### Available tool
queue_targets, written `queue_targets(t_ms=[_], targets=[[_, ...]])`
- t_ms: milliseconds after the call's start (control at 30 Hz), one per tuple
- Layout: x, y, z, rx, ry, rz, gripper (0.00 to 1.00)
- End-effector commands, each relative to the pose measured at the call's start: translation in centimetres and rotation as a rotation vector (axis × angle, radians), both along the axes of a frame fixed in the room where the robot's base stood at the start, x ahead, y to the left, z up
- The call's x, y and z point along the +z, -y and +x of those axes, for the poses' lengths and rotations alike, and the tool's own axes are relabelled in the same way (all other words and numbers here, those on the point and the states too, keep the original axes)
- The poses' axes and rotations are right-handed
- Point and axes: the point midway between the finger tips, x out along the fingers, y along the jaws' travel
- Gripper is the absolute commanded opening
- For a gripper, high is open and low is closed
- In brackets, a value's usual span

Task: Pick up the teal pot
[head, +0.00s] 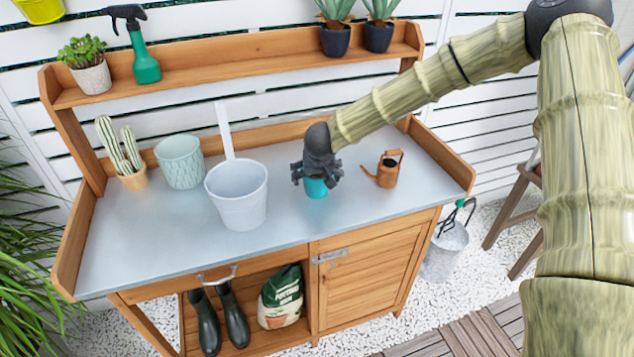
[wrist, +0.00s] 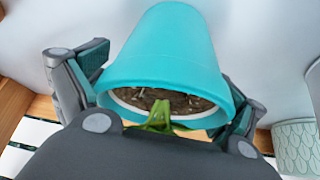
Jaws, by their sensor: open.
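The teal pot (head: 316,188) stands on the grey worktop of the potting bench, right of centre. In the wrist view the teal pot (wrist: 168,55) fills the middle, its soil and a small green plant facing me. My gripper (head: 318,173) is above the pot and hides most of it in the head view. In the wrist view my gripper (wrist: 160,105) has one finger on each side of the pot's rim. The jaws are open around the pot. Whether a finger touches the pot cannot be told.
On the worktop (head: 280,250), a pale bucket (head: 238,200), a mint patterned pot (head: 180,165) and a potted cactus (head: 133,175) stand to the left. A copper watering can (head: 387,172) stands close on the right. The worktop's front is clear. A shelf (head: 240,70) runs behind.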

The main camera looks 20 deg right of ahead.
Motion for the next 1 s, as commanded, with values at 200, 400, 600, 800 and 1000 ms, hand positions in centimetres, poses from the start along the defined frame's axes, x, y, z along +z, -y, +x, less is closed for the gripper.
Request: queue_targets(t_ms=[200, 400, 600, 800, 1000], targets=[[0.0, 0.0, 0.0, 0.000, 0.000, 0.000, 0.79], [0.0, 0.0, 0.0, 0.001, 0.000, 0.000, 0.50], [0.0, 0.0, 0.0, 0.001, -0.001, 0.000, 0.49], [0.0, 0.0, -0.1, 0.000, -0.001, -0.001, 0.49], [1.1, 0.0, 0.0, 0.002, 0.001, -0.001, 0.39]])
